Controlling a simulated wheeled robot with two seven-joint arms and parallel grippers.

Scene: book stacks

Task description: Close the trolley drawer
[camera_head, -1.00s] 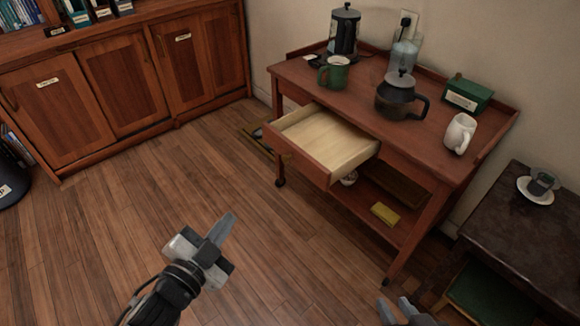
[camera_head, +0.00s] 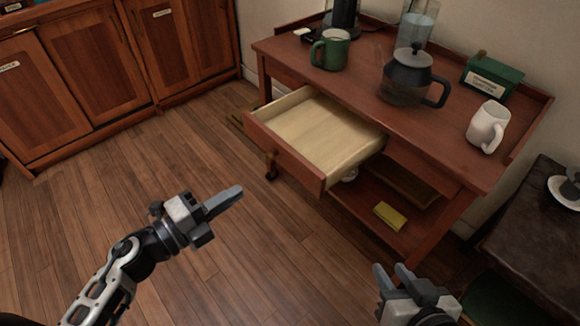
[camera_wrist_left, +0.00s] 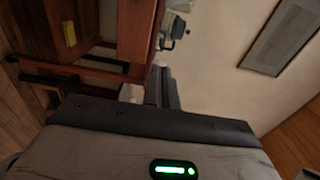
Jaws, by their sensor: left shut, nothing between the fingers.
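The wooden trolley (camera_head: 440,150) stands against the wall in the head view. Its drawer (camera_head: 284,153) is pulled out toward the front left and looks empty, with a pale wooden inside. My left gripper (camera_head: 236,191) is shut and empty, over the floor in front of the drawer and apart from it. Its fingers point right. My right gripper (camera_head: 393,268) is at the lower right, fingers apart with nothing seen between them, in front of the trolley's lower shelf. In the left wrist view, the left fingers (camera_wrist_left: 162,84) point toward the wall, with reddish-brown woodwork at the left.
On the trolley top stand a green mug (camera_head: 330,50), a coffee pot (camera_head: 406,78), a white mug (camera_head: 487,127) and a green box (camera_head: 491,78). A yellow item (camera_head: 389,215) lies on the lower shelf. A dark table (camera_head: 535,215) is at the right. Floor left of the trolley is clear.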

